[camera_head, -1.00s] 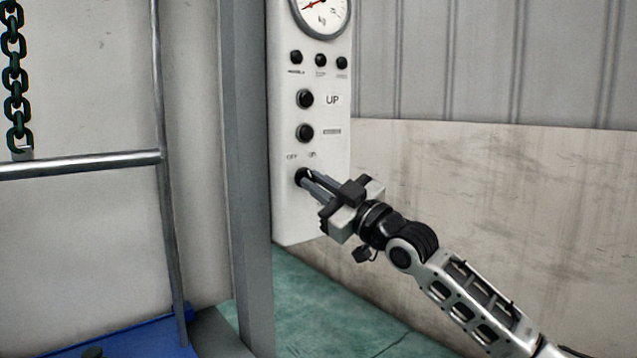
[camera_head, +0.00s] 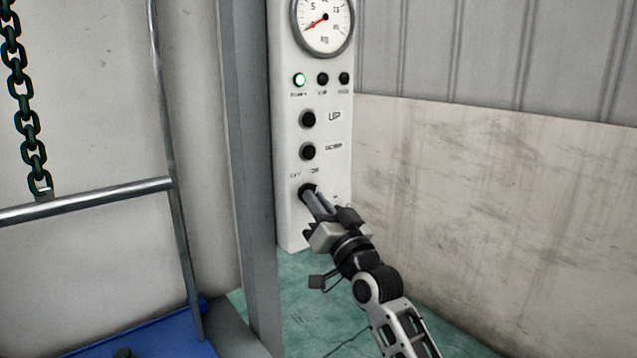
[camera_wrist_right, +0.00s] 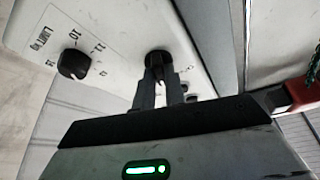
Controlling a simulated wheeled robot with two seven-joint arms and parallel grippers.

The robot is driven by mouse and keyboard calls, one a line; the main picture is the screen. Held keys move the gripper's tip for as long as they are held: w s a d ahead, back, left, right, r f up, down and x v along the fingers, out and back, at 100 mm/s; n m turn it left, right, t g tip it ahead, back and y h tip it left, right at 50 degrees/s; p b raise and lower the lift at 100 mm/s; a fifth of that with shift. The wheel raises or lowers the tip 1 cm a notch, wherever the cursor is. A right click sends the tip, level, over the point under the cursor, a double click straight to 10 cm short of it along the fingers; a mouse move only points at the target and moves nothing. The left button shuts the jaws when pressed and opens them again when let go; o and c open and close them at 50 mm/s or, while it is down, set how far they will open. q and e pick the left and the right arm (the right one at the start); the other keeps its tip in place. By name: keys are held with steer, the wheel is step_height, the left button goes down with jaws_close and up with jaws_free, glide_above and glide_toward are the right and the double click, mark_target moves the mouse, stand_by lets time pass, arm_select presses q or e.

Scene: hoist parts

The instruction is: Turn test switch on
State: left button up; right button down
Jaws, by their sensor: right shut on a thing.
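The test switch (camera_head: 307,189) is a black rotary knob low on the white control panel (camera_head: 292,225), below the OFF/ON lettering. My right gripper (camera_head: 313,198) is shut on the knob, its fingers reaching up to it from below right. In the right wrist view the two fingers grip the knob (camera_wrist_right: 158,64) from both sides. A green lamp (camera_head: 299,80) glows at the left of the row of lamps. The fingers partly hide the knob, so its exact pointer angle is hard to tell. My left gripper is not in view.
Black UP (camera_head: 308,119) and lower (camera_head: 308,152) buttons sit above the switch, under a round gauge (camera_head: 323,22). A limit knob (camera_wrist_right: 73,63) shows in the wrist view. A grey post (camera_head: 252,180), metal rail (camera_head: 90,200) and chain (camera_head: 30,120) stand left.

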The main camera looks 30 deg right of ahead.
steer(key=shift+r+m+h+p, duration=0.15)
steer(key=shift+m+h+p, duration=0.35)
steer(key=shift+m+p, duration=0.65)
steer(key=shift+m+g, duration=0.3)
steer(key=shift+m, duration=0.05)
steer(key=c, duration=1.5)
jaws_free()
steer(key=shift+o, duration=0.2)
steer(key=b+v, duration=0.2)
steer(key=v, duration=1.4)
steer(key=shift+b, duration=0.35)
steer(key=shift+a, duration=0.15)
